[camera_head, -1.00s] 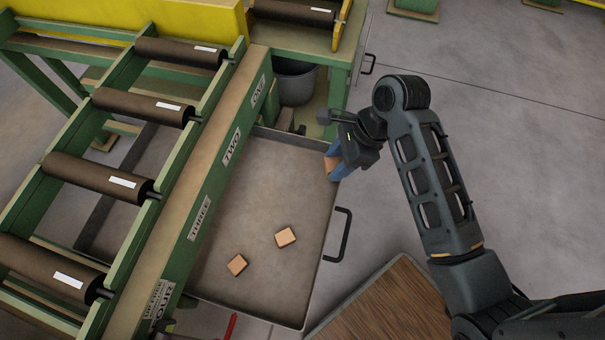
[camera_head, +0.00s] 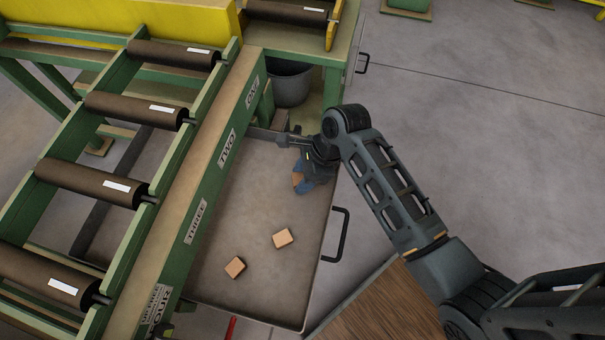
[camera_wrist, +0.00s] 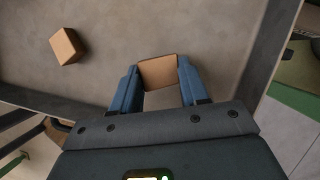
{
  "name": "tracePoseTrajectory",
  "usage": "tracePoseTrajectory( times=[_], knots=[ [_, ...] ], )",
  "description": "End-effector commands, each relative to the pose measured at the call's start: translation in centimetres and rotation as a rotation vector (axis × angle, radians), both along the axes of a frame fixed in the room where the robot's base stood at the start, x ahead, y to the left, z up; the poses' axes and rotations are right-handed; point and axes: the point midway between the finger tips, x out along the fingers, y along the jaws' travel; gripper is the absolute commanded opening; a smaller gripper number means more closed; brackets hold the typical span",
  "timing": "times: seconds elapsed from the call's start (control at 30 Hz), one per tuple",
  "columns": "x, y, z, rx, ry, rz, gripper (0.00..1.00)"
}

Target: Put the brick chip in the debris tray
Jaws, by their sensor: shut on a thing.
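My gripper (camera_head: 301,187) is shut on the brick chip (camera_head: 297,179), a small tan block. In the wrist view the chip (camera_wrist: 158,71) sits between the two blue fingers (camera_wrist: 156,86). The debris tray (camera_head: 262,165) is a wide, shallow grey metal drawer with a handle on its right side. My gripper and the chip are over the upper right part of the tray, inside its rim in the picture. I cannot tell how high the chip is above the tray floor.
Two other tan chips (camera_head: 283,238) (camera_head: 235,267) lie apart on the tray floor. A green roller conveyor frame (camera_head: 185,210) with labels runs along the tray's left side. A dark bucket (camera_head: 290,84) stands behind the tray. A wooden surface (camera_head: 375,305) is at lower right.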

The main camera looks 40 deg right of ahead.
Motion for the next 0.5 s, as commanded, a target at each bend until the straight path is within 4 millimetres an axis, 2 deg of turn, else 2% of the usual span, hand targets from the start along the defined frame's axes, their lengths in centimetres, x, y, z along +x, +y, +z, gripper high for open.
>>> tracePoseTrajectory(
  times=[0.5],
  knots=[
    [0.0, 0.0, -1.1, 0.001, 0.001, 0.000, 0.14]
  ],
)
